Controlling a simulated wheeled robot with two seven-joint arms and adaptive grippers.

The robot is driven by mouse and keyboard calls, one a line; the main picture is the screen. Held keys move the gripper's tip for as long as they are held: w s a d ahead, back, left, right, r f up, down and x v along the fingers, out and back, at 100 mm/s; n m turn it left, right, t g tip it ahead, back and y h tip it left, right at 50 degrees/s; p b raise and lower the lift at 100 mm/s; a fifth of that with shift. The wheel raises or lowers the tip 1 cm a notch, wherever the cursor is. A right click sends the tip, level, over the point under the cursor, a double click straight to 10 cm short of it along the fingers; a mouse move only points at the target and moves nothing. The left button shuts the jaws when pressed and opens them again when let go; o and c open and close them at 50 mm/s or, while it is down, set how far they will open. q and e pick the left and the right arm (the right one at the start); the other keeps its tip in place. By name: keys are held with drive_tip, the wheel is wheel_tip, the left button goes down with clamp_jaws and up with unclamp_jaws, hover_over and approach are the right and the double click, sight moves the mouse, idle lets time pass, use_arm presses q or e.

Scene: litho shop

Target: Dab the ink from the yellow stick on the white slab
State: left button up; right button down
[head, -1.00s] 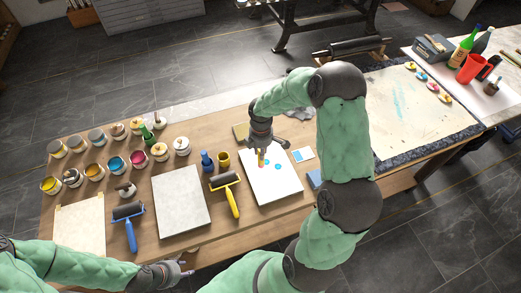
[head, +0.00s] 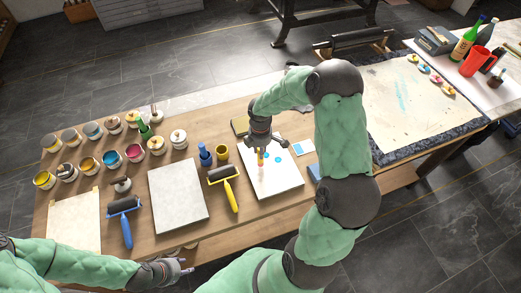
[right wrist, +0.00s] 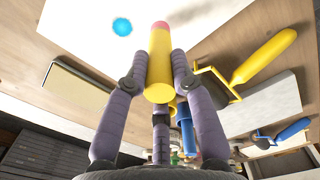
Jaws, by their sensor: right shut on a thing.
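My right gripper (head: 262,149) is shut on the yellow stick (right wrist: 159,70), which has a pink tip, and holds it over the white slab (head: 284,184). The stick (head: 261,157) points down at the slab in the head view. I cannot tell whether its tip touches the slab.
A grey slab (head: 178,195) and a blue-handled roller (head: 124,213) lie further left. Several ink pots stand at the back left.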

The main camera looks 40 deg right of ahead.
drive_tip(key=shift+f, duration=0.55)
idle(1.6)
drive_tip(key=shift+r, duration=0.1)
drive_tip(key=shift+r+p, duration=2.55)
drive_tip(key=shift+r, duration=0.95)
